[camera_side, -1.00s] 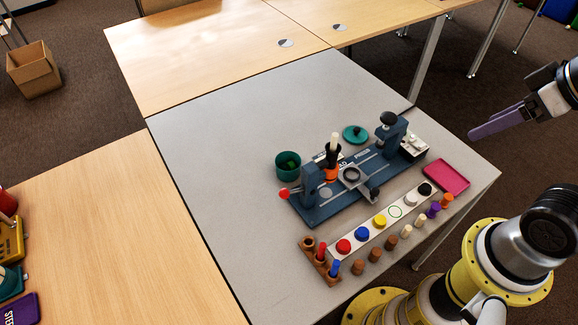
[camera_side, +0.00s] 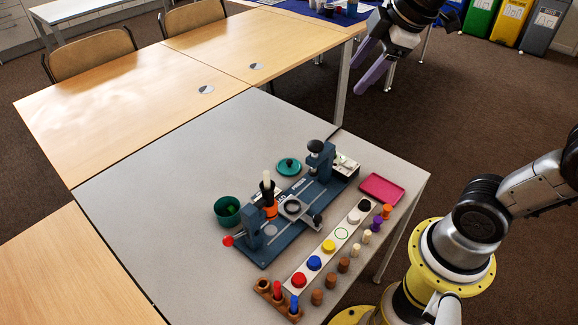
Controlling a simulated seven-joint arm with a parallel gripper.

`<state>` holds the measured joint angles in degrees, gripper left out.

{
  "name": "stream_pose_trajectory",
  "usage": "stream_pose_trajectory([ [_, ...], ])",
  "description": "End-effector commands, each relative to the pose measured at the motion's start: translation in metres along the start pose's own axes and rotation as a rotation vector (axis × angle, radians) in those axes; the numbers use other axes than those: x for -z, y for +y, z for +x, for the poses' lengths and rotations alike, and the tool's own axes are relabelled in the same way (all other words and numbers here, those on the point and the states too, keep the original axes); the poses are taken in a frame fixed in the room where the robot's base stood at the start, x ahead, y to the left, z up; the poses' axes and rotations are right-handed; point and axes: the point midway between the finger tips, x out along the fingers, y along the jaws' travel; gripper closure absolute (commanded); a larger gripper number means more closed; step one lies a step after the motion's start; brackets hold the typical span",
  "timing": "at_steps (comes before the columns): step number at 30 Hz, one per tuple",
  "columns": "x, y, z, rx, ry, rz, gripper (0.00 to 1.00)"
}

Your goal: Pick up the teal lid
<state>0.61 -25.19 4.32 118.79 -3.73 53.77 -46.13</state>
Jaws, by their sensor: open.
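The teal lid (camera_side: 289,167) lies flat on the grey table, with its knob up, behind the blue bench device (camera_side: 291,213). A teal pot (camera_side: 227,211) with something green inside stands open at the left of the device. My gripper (camera_side: 370,66) has purple fingers. It is open and empty, raised high at the upper right, well away from the lid.
A white strip (camera_side: 320,262) with coloured discs and several small pegs runs along the front. A pink tray (camera_side: 381,189) lies at the right. A brown peg holder (camera_side: 277,297) is at the front left. The grey table's back left is clear.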

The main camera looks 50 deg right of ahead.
Motion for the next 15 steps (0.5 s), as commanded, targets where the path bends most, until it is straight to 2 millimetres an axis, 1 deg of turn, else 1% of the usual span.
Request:
stream_pose_trajectory([
  [1, 0.011, 0.015, 0.012, 0.016, -0.023, -0.065, 0.4],
  [3, 0.025, 0.035, 0.029, 0.036, -0.049, -0.16, 0.4],
  [5, 0.036, 0.05, 0.047, 0.056, -0.071, -0.238, 0.4],
  [8, 0.051, 0.072, 0.082, 0.097, -0.106, -0.351, 0.4],
  [9, 0.056, 0.08, 0.098, 0.115, -0.12, -0.391, 0.4],
  [11, 0.062, 0.09, 0.123, 0.144, -0.139, -0.446, 0.4],
  [12, 0.065, 0.095, 0.141, 0.165, -0.152, -0.479, 0.4],
  [14, 0.067, 0.101, 0.169, 0.199, -0.171, -0.523, 0.4],
  [15, 0.068, 0.104, 0.189, 0.223, -0.183, -0.546, 0.4],
])
